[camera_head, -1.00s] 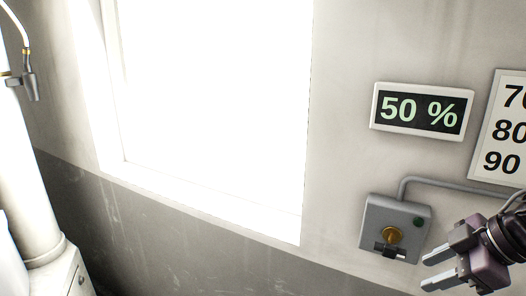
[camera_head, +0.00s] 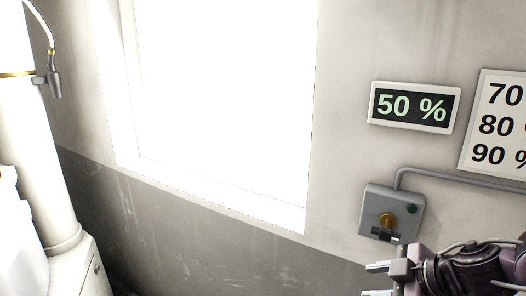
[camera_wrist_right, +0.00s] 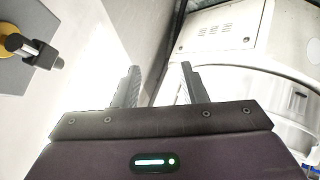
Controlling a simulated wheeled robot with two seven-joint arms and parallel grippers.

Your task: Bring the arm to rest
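My right gripper (camera_head: 376,281) is at the lower right of the head view, below the grey control box and apart from it. In the right wrist view its two fingers (camera_wrist_right: 159,85) stand apart with nothing between them. The control box (camera_head: 372,206) is on the wall and carries a brass knob (camera_head: 387,220) with a dark handle. The box (camera_wrist_right: 12,72) and knob also show at the left edge of the right wrist view. My left gripper is not in view.
A display (camera_head: 412,107) on the wall reads 50 %. A sign (camera_head: 492,150) with 70, 80 and 90 hangs right of it. A bright window (camera_head: 225,100) fills the middle. A white column (camera_head: 38,150) stands at left. White machinery (camera_wrist_right: 240,50) shows in the wrist view.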

